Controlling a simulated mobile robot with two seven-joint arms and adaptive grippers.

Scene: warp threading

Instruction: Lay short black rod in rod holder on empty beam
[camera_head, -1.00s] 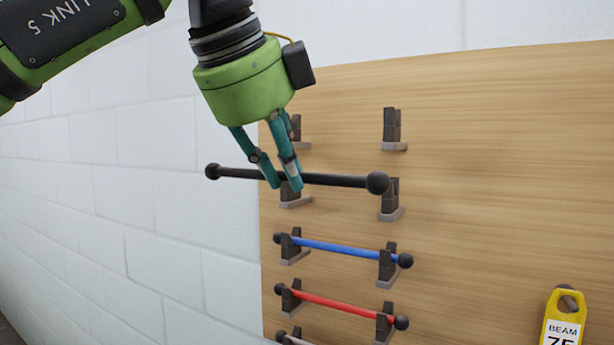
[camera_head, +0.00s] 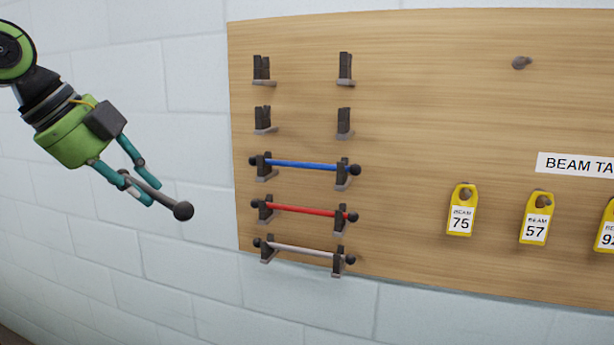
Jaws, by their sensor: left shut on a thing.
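My left gripper (camera_head: 138,183) is at the left, in front of the white block wall and left of the wooden board. It is shut on the short black rod (camera_head: 160,199), whose round end knob points to the lower right. The rod's other end is mostly hidden by the fingers. The rod is clear of the board. My right gripper is not in view. The empty beam and its rod holder are not in view.
The wooden board (camera_head: 430,110) carries two empty pairs of dark holders (camera_head: 263,119). Below them hang a blue rod (camera_head: 305,164), a red rod (camera_head: 305,210) and a white rod (camera_head: 305,250).

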